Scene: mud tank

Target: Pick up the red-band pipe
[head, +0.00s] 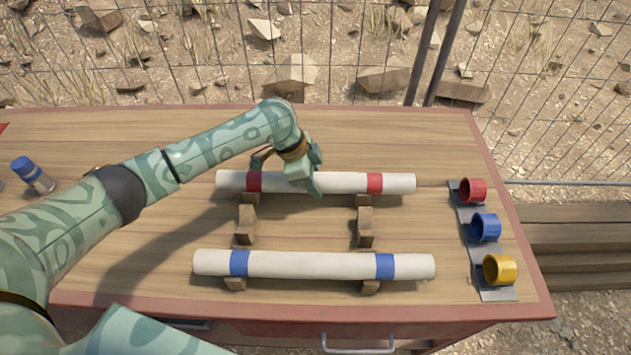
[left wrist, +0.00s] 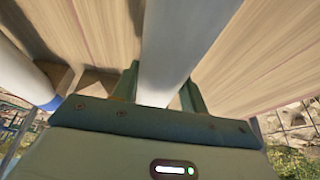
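The red-band pipe (head: 340,183) is a white pipe with two red bands, lying level across the back half of the table in the head view. It appears raised above two notched wooden supports (head: 365,225), whose notches show bare below it. My left gripper (head: 306,180) has its fingers around the pipe's middle, between the bands. In the left wrist view the pipe (left wrist: 170,50) runs between the two fingers (left wrist: 160,90), which look closed against its sides. The fingers' far faces are hidden. My right gripper is not in view.
A blue-band pipe (head: 310,265) rests on supports nearer the front and shows in the left wrist view (left wrist: 38,85). A blue-capped bottle (head: 33,175) is at left. A wire fence runs behind the table.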

